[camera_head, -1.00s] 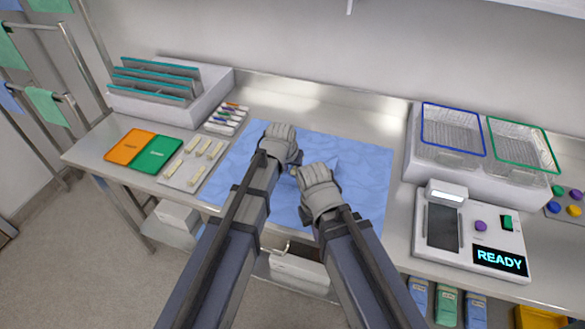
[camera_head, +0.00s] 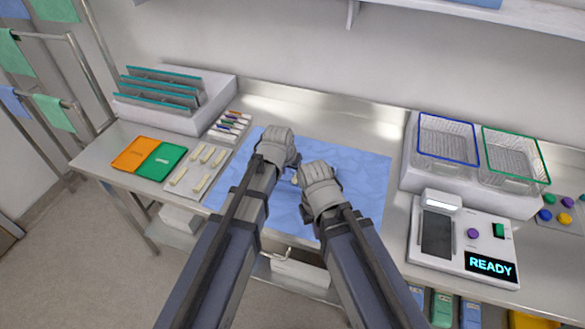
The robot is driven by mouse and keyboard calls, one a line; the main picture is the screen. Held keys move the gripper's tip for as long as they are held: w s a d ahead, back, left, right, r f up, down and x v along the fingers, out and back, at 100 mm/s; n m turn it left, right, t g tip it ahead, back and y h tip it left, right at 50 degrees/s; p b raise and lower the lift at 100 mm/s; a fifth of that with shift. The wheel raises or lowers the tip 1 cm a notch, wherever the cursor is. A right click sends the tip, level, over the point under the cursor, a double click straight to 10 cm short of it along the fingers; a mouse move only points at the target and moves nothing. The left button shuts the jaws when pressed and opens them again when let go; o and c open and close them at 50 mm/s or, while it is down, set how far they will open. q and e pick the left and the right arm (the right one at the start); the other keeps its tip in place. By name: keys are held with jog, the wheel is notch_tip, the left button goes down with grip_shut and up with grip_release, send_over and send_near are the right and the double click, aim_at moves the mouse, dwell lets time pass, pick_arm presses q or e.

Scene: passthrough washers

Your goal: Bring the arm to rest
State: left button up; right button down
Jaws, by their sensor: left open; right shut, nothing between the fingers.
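My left gripper (camera_head: 287,163) is over the far part of the blue mat (camera_head: 345,165). It is open, and its fingers are mostly hidden behind its own grey body. My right gripper (camera_head: 300,178) is just to the right and a little nearer, over the middle of the mat. It is shut and empty. The two grippers are close together but apart. The mat lies flat on the steel table (camera_head: 370,118), partly covered by my arms.
A device reading READY (camera_head: 465,240) and wire baskets (camera_head: 448,140) stand at right. A slotted rack (camera_head: 170,95), orange and green cards (camera_head: 150,157), a tray of pale pieces (camera_head: 198,170) and a pen tray (camera_head: 230,126) stand at left. A shelf hangs above.

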pick_arm(q)
jog(key=shift+p+v, duration=0.45)
jog(key=shift+v, duration=0.5)
pick_arm(e)
jog(key=shift+r, duration=0.9)
pick_arm(q)
jog(key=shift+s, duration=0.1)
jog(key=s+a+f+g+y+b, duration=0.1)
jog(key=s+a+f+g, duration=0.1)
jog(key=s, duration=0.7)
jog(key=s+a+f+g+y+b, duration=0.1)
jog(key=s+a+f+g, duration=0.1)
jog(key=s, duration=0.8)
jog(key=shift+g+y+b, duration=0.35)
jog(key=shift+g+y, duration=0.05)
pick_arm(e)
notch_tip(320, 180, down, 3)
jog(key=shift+r, duration=0.15)
